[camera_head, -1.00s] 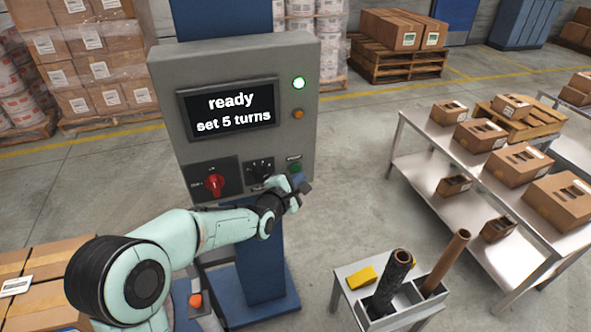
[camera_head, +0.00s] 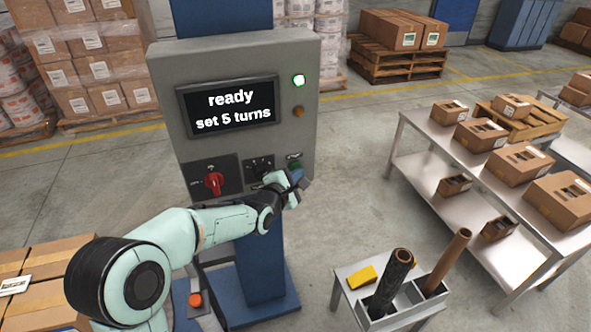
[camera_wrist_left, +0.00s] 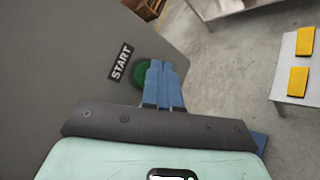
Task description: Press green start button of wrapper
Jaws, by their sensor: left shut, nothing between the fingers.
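The wrapper's grey control panel (camera_head: 235,60) stands in front of me on a blue post. Its screen (camera_head: 229,107) reads "ready set 5 turns". The green start button (camera_head: 295,167) is at the panel's lower right, partly hidden by my left gripper (camera_head: 304,184). In the left wrist view the green button (camera_wrist_left: 139,77) shows beside the START label (camera_wrist_left: 120,62). My left gripper's blue fingers (camera_wrist_left: 163,70) are shut and empty, and overlap the button's right edge in that view. I cannot tell whether they touch it. My right gripper is not in view.
A red rotary switch (camera_head: 213,183) and a dial (camera_head: 260,166) sit left of the button. A small stand (camera_head: 345,290) with tubes and a yellow block (camera_head: 362,275) is at lower right. A steel table (camera_head: 420,127) with boxes stands right.

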